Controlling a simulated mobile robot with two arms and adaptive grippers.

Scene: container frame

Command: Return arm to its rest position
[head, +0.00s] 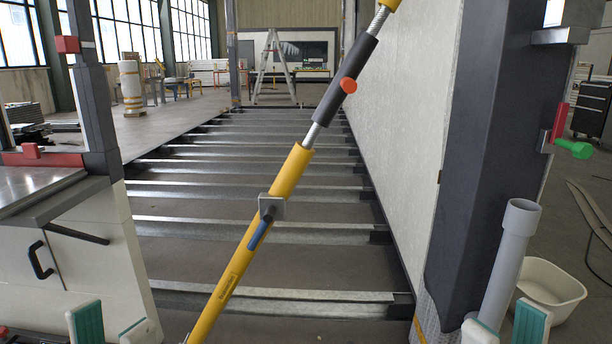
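My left gripper (112,328) shows at the bottom left edge. Its two white fingers with teal pads stand apart with nothing visible between them. My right gripper (506,328) shows at the bottom right edge, also with its fingers apart. Both are cut off by the lower picture edge, and the arms behind them are out of view. A grey pipe (508,250) with a wider top end leans upright just above the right gripper. Its lower end disappears near the left finger, and I cannot tell whether they touch.
A yellow diagonal prop (250,245) crosses the middle, in front of the open floor frame with metal crossbeams (260,190). A dark post (500,130) and white wall panel (400,120) stand right. A white cabinet (80,260) stands left. A white tub (548,288) is at lower right.

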